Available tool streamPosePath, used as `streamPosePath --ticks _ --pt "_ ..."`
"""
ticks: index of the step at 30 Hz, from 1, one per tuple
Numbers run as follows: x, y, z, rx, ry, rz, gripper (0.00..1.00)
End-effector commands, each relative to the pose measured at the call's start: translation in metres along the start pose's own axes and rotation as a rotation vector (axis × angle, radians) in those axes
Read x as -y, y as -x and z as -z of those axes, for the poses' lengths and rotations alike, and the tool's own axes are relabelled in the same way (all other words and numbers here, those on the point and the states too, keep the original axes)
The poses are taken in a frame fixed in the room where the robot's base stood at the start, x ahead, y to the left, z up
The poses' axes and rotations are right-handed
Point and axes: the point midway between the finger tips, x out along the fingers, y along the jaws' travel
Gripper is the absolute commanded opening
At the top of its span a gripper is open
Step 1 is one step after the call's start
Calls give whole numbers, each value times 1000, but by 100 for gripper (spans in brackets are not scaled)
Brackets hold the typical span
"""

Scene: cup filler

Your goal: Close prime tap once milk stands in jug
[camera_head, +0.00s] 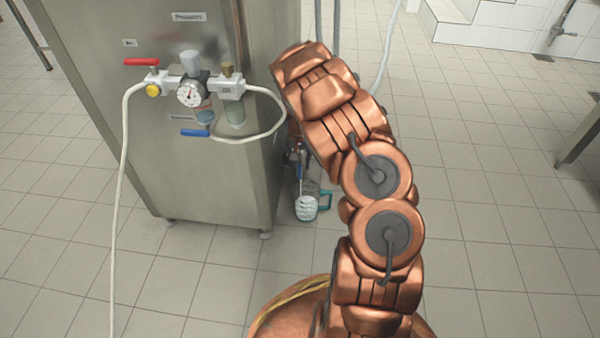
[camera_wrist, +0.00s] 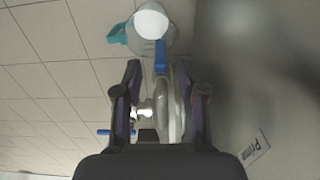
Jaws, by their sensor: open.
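The jug (camera_head: 307,208), with a teal handle, is low beside the steel cabinet's right side in the head view. In the wrist view the jug (camera_wrist: 136,47) is at the top, and a round white surface, milk by its look, (camera_wrist: 150,21) shows inside it. A blue lever (camera_wrist: 160,56), apparently the prime tap's, is just beyond my fingertips, in line with the gap between them. My gripper (camera_wrist: 160,75) is open, with a finger on each side of the tap's pipe. In the head view my arm partly hides the gripper and tap.
The steel cabinet (camera_head: 180,165) fills the left. Its front carries a red lever (camera_head: 142,62), a gauge (camera_head: 191,94), another blue lever (camera_head: 195,132) and a hanging white hose (camera_head: 120,190). A "Prime" label (camera_wrist: 254,149) is at lower right in the wrist view. Tiled floor is clear to the right.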

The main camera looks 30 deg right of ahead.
Motion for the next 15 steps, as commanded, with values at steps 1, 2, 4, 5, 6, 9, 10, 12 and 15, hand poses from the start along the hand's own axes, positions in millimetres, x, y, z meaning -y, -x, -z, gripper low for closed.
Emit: streamPosePath --ticks 1,2,4,5,6,9,10,12,15 --pt "0 -11 0 2 0 -1 41" --pt "-1 -16 0 2 -1 -1 41" --pt "-1 -26 0 3 -1 -1 41" --pt "-1 -30 0 3 -1 0 41" --pt "-1 -36 0 2 -1 -1 41" --pt "0 -46 0 1 0 -1 41" --pt "0 -48 0 1 0 0 41" --pt "0 -50 0 0 -1 0 41" --pt "0 -51 0 0 -1 0 41"
